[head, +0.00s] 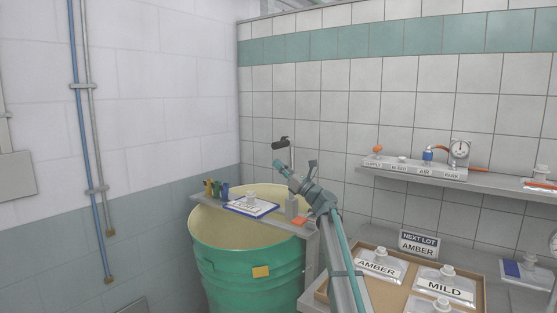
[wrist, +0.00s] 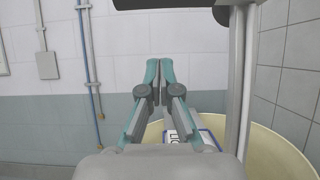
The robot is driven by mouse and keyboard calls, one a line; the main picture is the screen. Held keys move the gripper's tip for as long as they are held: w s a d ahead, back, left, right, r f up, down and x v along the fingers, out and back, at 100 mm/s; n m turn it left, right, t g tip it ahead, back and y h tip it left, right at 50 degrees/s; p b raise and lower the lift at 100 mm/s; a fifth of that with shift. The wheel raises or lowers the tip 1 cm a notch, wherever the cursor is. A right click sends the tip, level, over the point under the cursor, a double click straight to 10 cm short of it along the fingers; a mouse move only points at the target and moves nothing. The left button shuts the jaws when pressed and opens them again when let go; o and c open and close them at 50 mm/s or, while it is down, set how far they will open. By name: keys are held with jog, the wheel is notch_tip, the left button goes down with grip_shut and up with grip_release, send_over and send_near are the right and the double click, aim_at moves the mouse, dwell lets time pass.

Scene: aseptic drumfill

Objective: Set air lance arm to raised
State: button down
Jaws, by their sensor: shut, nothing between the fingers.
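What looks like the air lance arm is a thin pale upright rod with a black end piece (head: 281,143) at its top, standing over the drum. In the wrist view the pale rod (wrist: 238,85) rises close on the right and a dark piece (wrist: 180,4) crosses the top edge. My gripper (head: 277,164) is in front of the rod, just below the black end piece, and partly hides the rod. In the wrist view my gripper (wrist: 160,66) has its fingertips together, empty, left of the rod and apart from it. Whether any part of my gripper touches the rod, I cannot tell.
A green drum (head: 245,264) stands below, with a grey board (head: 215,203) across its rim carrying a blue-edged label pouch (head: 249,206) and coloured clips. A tray (head: 320,292) of labelled pouches is at right. A wall shelf (head: 500,187) holds the air manifold (head: 415,168).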

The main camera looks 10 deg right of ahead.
jog(key=f, duration=0.2)
jog(key=f+b, duration=0.1)
jog(key=f, duration=0.1)
jog(key=shift+s+d, duration=0.25)
